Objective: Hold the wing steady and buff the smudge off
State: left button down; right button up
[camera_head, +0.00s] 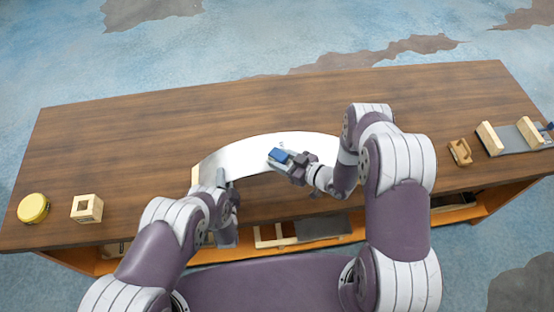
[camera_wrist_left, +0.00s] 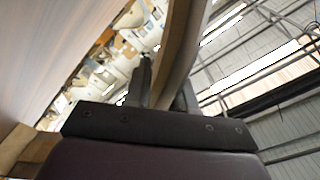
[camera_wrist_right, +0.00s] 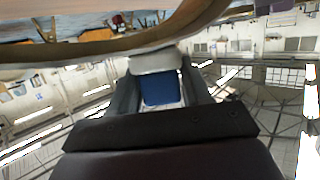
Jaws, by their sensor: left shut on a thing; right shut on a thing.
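The wing (camera_head: 240,155) is a curved, pale, shiny panel lying across the middle of the table. My left gripper (camera_head: 222,180) is shut on the wing's near left edge; the left wrist view shows the wing's edge (camera_wrist_left: 182,50) between the fingers. My right gripper (camera_head: 285,160) is shut on a blue block (camera_head: 279,155) with a pale underside, at the middle of the wing's surface. The block also shows between the fingers in the right wrist view (camera_wrist_right: 160,88), against or very near the wing. No smudge is clearly visible; the gripper may cover it.
A yellow round tin (camera_head: 33,208) and a small wooden cube frame (camera_head: 87,208) sit at the table's left. A wooden piece (camera_head: 460,152) and a wood-ended grey holder (camera_head: 514,137) are at right. The table's back (camera_head: 200,115) is clear. A shelf below holds wooden parts.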

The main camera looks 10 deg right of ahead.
jog(key=shift+s+d, duration=0.1)
jog(key=shift+d, duration=2.25)
notch_tip(320, 180, up, 8)
pick_arm(q)
jog(key=c, duration=0.9)
grip_release()
jog(key=shift+o, duration=0.2)
jog(key=s, duration=1.2)
